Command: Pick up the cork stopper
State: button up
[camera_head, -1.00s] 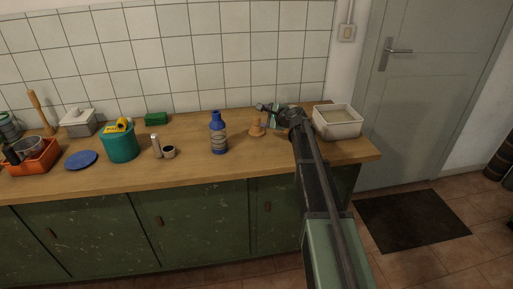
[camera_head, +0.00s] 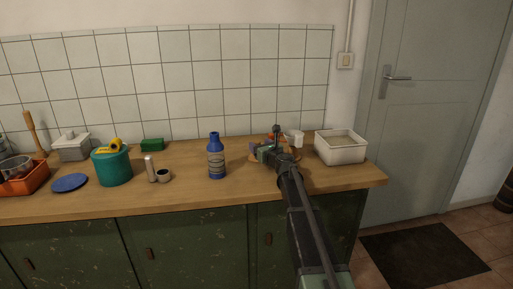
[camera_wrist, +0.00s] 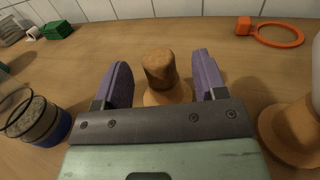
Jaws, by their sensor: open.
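The cork stopper (camera_wrist: 160,68) is brown and tapered, with a wider cork-coloured foot at its base. It stands upright on the wooden counter in the wrist view. My gripper (camera_wrist: 161,82) is open, with one purple finger on each side of the stopper. Gaps show between the fingers and the cork, and nothing is held. The dark gripper bar hides the near part of the foot. In the head view my gripper (camera_head: 268,153) is low over the counter, right of the blue bottle (camera_head: 216,158), and mostly hides the stopper.
A second cork-coloured piece (camera_wrist: 288,134) stands close right of my gripper, cut off by the frame. An orange ring (camera_wrist: 278,36) lies behind. A dark-rimmed object with blue (camera_wrist: 40,120) is close at left. A white tub (camera_head: 340,150) stands farther right.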

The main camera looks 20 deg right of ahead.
aim_at(254, 141)
jog(key=x, duration=0.4)
jog(key=shift+w+a+f, duration=0.1)
jog(key=shift+w+a, duration=0.05)
jog(key=shift+w, duration=0.1)
jog(key=shift+s, duration=0.1)
jog(key=c, duration=1)
